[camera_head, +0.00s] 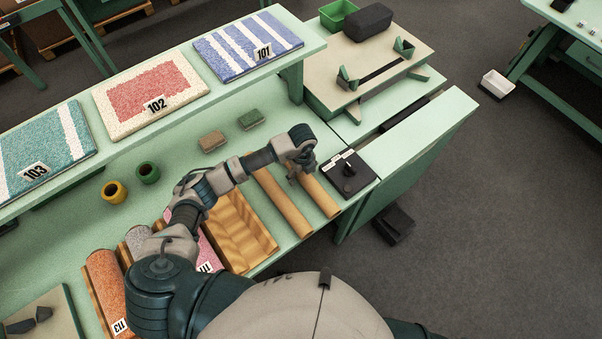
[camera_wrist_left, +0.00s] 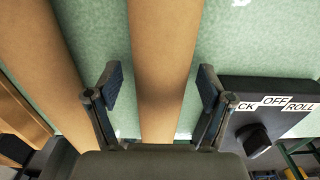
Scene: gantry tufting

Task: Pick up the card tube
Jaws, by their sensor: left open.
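Two brown card tubes lie side by side on the green bench: one on the left (camera_head: 281,203) and one on the right (camera_head: 321,196). My left gripper (camera_head: 300,172) is over the upper part of the right tube, open and empty. In the left wrist view this tube (camera_wrist_left: 164,60) runs between the two spread fingers of the gripper (camera_wrist_left: 157,90), with a gap on each side. The other tube (camera_wrist_left: 35,65) lies outside the left finger there. Whether the fingertips reach down beside the tube is hard to tell. My right gripper is not in view.
A black switch box (camera_head: 348,176) stands close to the right of the tubes; it also shows beside the right finger (camera_wrist_left: 265,92). Carpet samples (camera_head: 150,90) line the raised shelf behind.

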